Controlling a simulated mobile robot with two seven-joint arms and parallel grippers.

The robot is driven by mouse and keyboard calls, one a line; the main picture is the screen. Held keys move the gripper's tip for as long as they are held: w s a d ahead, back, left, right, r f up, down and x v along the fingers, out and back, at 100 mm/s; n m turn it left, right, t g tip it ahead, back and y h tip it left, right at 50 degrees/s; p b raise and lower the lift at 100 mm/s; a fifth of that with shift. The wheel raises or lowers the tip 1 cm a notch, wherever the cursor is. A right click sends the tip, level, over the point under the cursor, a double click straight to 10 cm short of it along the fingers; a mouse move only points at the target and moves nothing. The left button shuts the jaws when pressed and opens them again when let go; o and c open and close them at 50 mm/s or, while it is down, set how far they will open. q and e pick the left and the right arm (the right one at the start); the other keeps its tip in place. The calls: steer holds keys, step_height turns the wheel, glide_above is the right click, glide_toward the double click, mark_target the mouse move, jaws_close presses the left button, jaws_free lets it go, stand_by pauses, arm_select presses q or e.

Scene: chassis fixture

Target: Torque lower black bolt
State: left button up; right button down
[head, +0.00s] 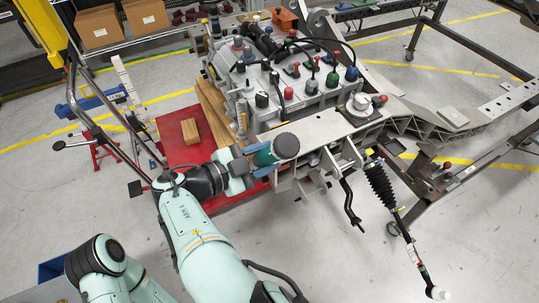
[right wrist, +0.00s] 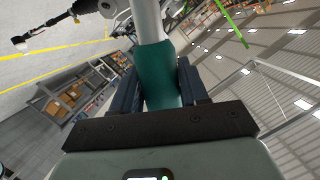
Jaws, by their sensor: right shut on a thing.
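My right gripper (head: 252,160) is shut on a teal-green power tool (head: 264,157) with a dark round end (head: 286,146). The tool is at the near left end of the grey chassis frame (head: 310,131), overlapping it in the head view; I cannot tell if they touch. In the right wrist view, the gripper's two dark blue fingers (right wrist: 160,88) stand either side of the tool's green grip (right wrist: 157,70), and a pale grey part extends upward. The lower black bolt cannot be made out. My left gripper is out of view.
A grey engine block (head: 270,85) with coloured caps stands on the chassis. A black ribbed boot and rod (head: 380,185) hang at the right. A red platform (head: 180,140) with a wooden block (head: 190,131) lies left. Open floor (head: 480,220) is at right.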

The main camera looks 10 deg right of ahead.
steer(key=shift+f, duration=0.3)
steer(key=shift+s+f+b, duration=0.15)
steer(key=shift+s+b, duration=0.05)
steer(key=shift+b, duration=0.45)
